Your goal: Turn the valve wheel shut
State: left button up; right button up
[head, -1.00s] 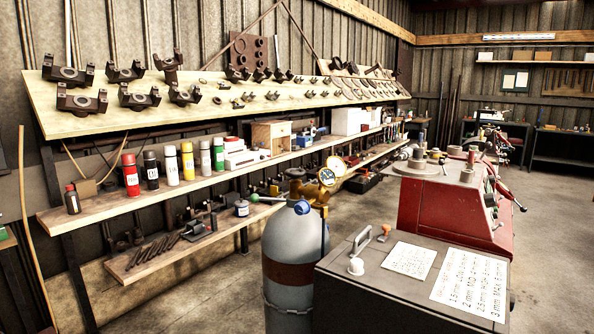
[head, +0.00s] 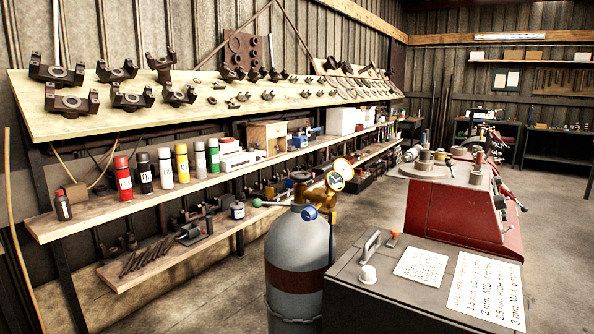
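A grey gas cylinder (head: 300,262) with a brown band stands upright in the lower middle of the head view. A brass regulator (head: 325,195) with a round white-faced gauge (head: 343,168) is beside and above the knob. How far the wheel is turned cannot be told. Neither of my grippers is in view.
A grey cabinet (head: 385,312) with paper sheets on top stands right of the cylinder, close to it. A red machine (head: 455,212) is behind it. Wall shelves (head: 135,205) with cans and metal parts run along the left. Open floor (head: 555,230) lies at right.

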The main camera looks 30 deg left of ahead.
aim_at(299, 176)
jog(key=i+j, duration=0.1)
jog(key=j, duration=1.1)
jog(key=i+j+z, duration=0.1)
jog(key=j, duration=2.35)
